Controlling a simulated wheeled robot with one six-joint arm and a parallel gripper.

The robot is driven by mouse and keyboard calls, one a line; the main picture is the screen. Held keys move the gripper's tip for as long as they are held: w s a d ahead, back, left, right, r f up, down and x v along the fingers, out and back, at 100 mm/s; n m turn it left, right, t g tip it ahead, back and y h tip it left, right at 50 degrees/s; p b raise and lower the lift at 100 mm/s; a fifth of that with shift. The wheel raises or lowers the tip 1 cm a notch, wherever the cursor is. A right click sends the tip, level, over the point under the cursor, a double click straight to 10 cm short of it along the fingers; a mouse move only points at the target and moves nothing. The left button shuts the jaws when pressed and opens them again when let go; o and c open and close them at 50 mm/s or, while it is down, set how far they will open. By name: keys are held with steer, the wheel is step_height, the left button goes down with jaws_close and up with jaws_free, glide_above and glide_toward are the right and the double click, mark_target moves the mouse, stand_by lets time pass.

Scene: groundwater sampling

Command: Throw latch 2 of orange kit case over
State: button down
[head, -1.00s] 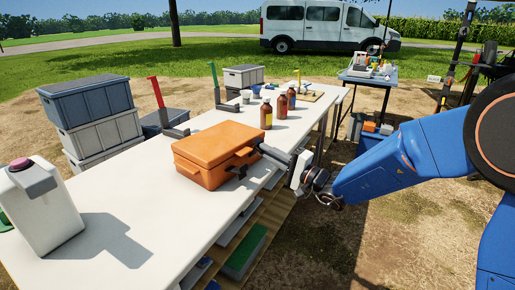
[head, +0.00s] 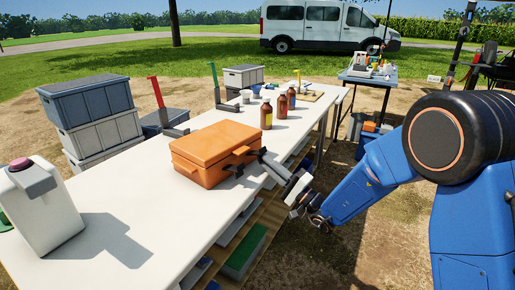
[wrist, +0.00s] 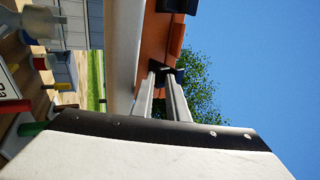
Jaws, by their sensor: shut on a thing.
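The orange kit case (head: 205,150) stands closed on the white table, its front facing my arm. A dark latch (head: 236,170) shows on its front near the handle. My gripper (head: 262,156) is at the case's front right end, coming in from the lower right. In the wrist view the fingers (wrist: 167,75) are shut on a small black latch (wrist: 163,68) beside the orange case wall (wrist: 153,40). Another dark latch (wrist: 178,5) shows at the top edge of that view. The fingers hide most of the held latch, and no number is readable.
A white jug (head: 45,215) stands at the table's near left. Brown bottles (head: 267,115) stand behind the case. Red (head: 158,93) and green (head: 214,75) handled tools are at the table's far edge. The white tabletop (head: 130,200) is clear left of the case.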

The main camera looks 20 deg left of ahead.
steer(key=shift+f, duration=0.45)
stand_by(0.5)
